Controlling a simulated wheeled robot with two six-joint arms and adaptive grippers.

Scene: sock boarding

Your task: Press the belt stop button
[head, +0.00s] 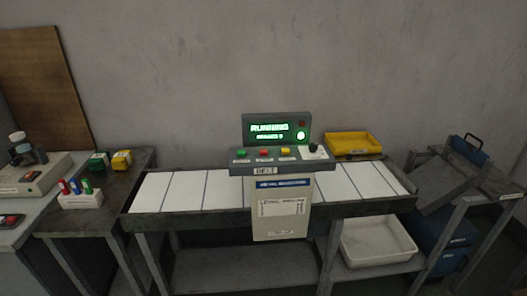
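The belt control panel (240,168) stands at the middle of the conveyor belt (185,190) in the head view. Its sloped top carries a green button (241,154), a red button (264,153), a yellow button (286,151) and a black knob (313,149). The small labels under the buttons are too small to read, so I cannot read which one is marked stop. The display (275,130) above glows green and reads "RUNNING", and a round lamp (300,136) beside it is lit. Neither of my grippers is in view.
A yellow tray (353,144) sits behind the belt on the right. A white bin (375,241) stands on a lower shelf. Side tables hold small boxes (122,160) and a pen holder (81,199) at left, and a blue-handled object (468,150) at right.

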